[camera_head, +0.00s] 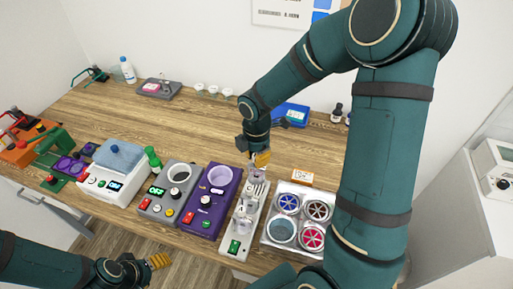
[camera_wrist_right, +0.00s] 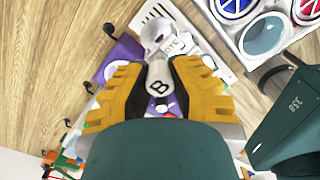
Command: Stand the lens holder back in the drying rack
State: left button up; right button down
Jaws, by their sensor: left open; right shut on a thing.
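My right gripper (camera_head: 261,158) is over the workbench, shut on the lens holder (camera_wrist_right: 158,78), a pale grey piece marked with a dark character. In the head view its lower part hangs just below the fingers and looks clear or whitish. The slim white drying rack (camera_head: 246,222), with slots at its far end and a green button near the front, stands directly below. I cannot tell whether the holder touches it. My left gripper (camera_head: 160,261) is open and empty at the lower left, off the bench front.
A white tray (camera_head: 299,220) with several round lidded pieces stands right of the rack. A purple unit (camera_head: 207,208) and a grey unit (camera_head: 161,208) stand to its left. A blue box (camera_head: 291,114) is behind.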

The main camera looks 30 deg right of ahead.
aim_at(257, 170)
jog(key=shift+w+d+f, duration=0.2)
jog(key=shift+w+f, duration=0.1)
jog(key=shift+f, duration=0.4)
jog(key=shift+s+a+f+b, duration=0.1)
jog(key=shift+s+f+b, duration=0.05)
jog(key=shift+f+b, duration=1.5)
pick_arm(q)
jog(key=shift+w+d+f+b, duration=0.15)
jog(key=shift+f+b, duration=0.2)
jog(key=shift+f, duration=1.05)
jog(key=shift+w+d+f+b, duration=0.1)
jog(key=shift+f+b, duration=0.25)
jog(key=shift+f, duration=1.05)
pick_arm(e)
jog(key=shift+f, duration=1.05)
pick_arm(q)
jog(key=shift+f, duration=0.2)
pick_arm(e)
jog(key=shift+f, duration=0.25)
jog(key=c, duration=0.5)
grip_release()
pick_arm(q)
jog(key=shift+r+p, duration=2.4)
jog(key=shift+r, duration=0.2)
pick_arm(e)
jog(key=shift+r, duration=3)
